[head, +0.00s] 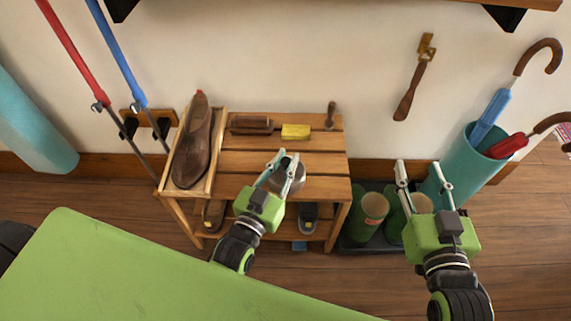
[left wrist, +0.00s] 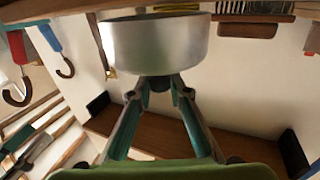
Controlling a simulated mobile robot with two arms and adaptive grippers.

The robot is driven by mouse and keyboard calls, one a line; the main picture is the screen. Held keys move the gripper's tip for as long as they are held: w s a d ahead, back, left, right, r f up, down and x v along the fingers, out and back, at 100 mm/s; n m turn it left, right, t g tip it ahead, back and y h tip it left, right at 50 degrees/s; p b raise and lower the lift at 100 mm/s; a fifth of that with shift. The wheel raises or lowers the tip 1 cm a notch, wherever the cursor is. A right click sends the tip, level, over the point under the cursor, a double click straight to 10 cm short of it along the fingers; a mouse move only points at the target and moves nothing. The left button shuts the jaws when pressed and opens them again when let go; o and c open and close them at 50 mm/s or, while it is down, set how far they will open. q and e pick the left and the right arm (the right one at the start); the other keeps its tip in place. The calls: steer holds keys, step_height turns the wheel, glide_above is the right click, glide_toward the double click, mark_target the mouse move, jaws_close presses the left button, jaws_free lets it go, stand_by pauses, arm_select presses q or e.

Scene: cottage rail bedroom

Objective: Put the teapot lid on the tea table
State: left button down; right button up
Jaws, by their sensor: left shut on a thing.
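My left gripper (head: 279,160) is shut on a grey metal round piece that I take for the teapot lid (head: 292,176). It hangs over the slatted wooden bench. In the left wrist view the lid (left wrist: 155,42) is a silvery shallow drum, and the fingertips (left wrist: 158,85) close on a small dark knob on it. Whether it touches the bench slats is unclear. My right gripper (head: 421,170) is open and empty, in front of the boots and the teal stand. No teapot shows, and I cannot pick out a tea table.
The slatted bench (head: 255,160) carries a tray (head: 220,150) with a brown shoe (head: 193,150), a brush (head: 251,125), a yellow block (head: 296,131) and a small dark-handled tool (head: 331,115). Green boots (head: 368,215) and a teal umbrella stand (head: 470,170) are at right.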

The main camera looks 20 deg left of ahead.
arm_select(q)
steer(key=shift+f, duration=0.3)
arm_select(e)
steer(key=shift+w+a+r+t, duration=0.15)
steer(key=shift+r+t, duration=0.25)
steer(key=shift+r, duration=0.4)
arm_select(q)
steer(key=shift+f, duration=0.1)
steer(key=c, duration=1.9)
jaws_free()
arm_select(e)
steer(key=shift+r, duration=0.15)
